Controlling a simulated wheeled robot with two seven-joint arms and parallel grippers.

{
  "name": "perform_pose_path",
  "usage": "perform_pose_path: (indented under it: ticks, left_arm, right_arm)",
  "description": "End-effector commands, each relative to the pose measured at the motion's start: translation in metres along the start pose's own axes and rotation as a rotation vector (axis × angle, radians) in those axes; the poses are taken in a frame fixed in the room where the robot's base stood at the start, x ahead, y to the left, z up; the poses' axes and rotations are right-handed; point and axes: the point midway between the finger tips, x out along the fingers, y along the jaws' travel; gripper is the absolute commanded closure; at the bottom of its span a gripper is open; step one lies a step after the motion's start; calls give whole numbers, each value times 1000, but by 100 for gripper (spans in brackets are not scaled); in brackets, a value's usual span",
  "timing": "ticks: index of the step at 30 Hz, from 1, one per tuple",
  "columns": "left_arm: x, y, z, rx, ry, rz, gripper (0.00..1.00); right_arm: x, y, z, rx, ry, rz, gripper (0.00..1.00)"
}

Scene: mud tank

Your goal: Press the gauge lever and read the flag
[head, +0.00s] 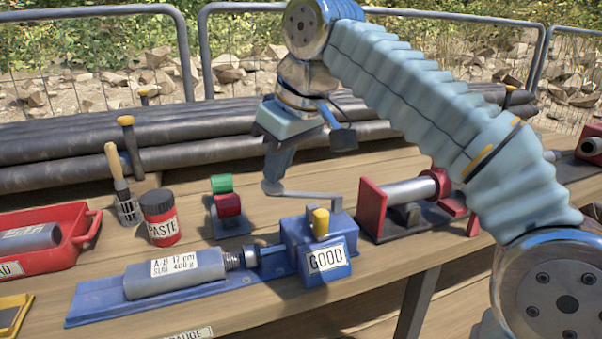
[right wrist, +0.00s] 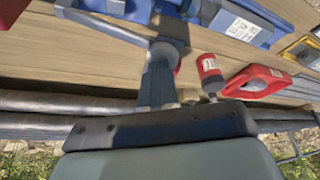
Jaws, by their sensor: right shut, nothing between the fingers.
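The blue gauge (head: 170,297) lies on the bench with a grey cylinder (head: 175,272) labelled "A-B 17 cm SUB 400 g" in it. Its blue block (head: 292,238) has a yellow knob (head: 320,222) on top and a white flag (head: 325,258) reading "GOOD". A grey lever (head: 312,195) reaches left from the block to a round end. My right gripper (head: 273,182) points down, shut and empty, with its tips at that round end; they look in contact. In the right wrist view the tips (right wrist: 158,68) meet the lever's round end (right wrist: 168,48). My left gripper is out of view.
A red PASTE can (head: 160,217), a brush (head: 120,185) and a red tray (head: 82,235) stand to the left. A red-and-green piece (head: 226,204) stands behind the gauge. A red stand with a roller (head: 400,196) is right. Dark pipes (head: 60,158) lie behind.

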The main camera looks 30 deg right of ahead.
Motion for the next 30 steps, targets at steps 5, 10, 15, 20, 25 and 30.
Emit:
perform_pose_path:
  ticks: [5,10,15,20,25,30]
  left_arm:
    - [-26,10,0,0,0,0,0]
    - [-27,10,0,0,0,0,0]
    - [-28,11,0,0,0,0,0]
    - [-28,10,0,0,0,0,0]
    - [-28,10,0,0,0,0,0]
    - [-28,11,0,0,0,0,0]
  right_arm:
    - [-25,0,-10,0,0,0,100]
    - [-36,0,-17,-3,3,-1,100]
    - [-54,0,-24,-2,4,-1,100]
    - [-69,0,-31,-3,3,-1,100]
    - [-76,0,-32,0,2,-1,100]
    - [-76,0,-32,1,1,0,100]
